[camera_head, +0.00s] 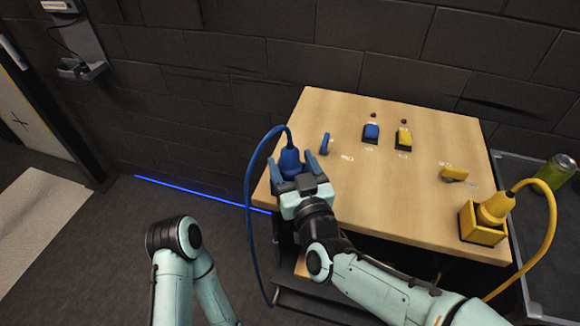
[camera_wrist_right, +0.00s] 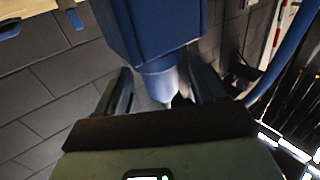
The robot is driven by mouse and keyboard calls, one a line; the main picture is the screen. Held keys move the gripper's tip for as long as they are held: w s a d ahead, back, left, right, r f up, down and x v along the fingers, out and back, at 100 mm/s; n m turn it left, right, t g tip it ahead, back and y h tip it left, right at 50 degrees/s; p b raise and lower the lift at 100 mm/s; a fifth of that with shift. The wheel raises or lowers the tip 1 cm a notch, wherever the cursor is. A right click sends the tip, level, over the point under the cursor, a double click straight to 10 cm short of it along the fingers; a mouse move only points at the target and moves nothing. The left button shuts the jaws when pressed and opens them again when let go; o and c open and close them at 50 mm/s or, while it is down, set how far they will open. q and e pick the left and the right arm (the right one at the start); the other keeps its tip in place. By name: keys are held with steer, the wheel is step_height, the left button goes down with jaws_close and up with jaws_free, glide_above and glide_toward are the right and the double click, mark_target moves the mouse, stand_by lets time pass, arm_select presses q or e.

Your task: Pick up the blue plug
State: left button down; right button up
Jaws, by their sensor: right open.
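The blue plug (camera_head: 290,161) stands at the left edge of the wooden table, with a blue cable (camera_head: 249,190) looping from its top to the left and down. My right gripper (camera_head: 294,168) is open, with one finger on each side of the plug. In the right wrist view the plug (camera_wrist_right: 166,84) sits between the two spread fingers, beneath a blue block (camera_wrist_right: 150,25). Whether the fingers touch the plug cannot be told. Part of my left arm shows at the lower left of the head view, but its gripper does not.
The wooden table (camera_head: 350,205) carries a blue switch (camera_head: 325,143), a blue button (camera_head: 371,131), a yellow button (camera_head: 404,138) and a yellow switch (camera_head: 454,174). A yellow plug (camera_head: 495,207) with a cable stands at the right edge. A green can (camera_head: 555,171) stands beyond it.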

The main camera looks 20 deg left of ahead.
steer(key=shift+x, duration=0.85)
steer(key=c, duration=1.2)
jaws_close()
steer(key=shift+r, duration=0.1)
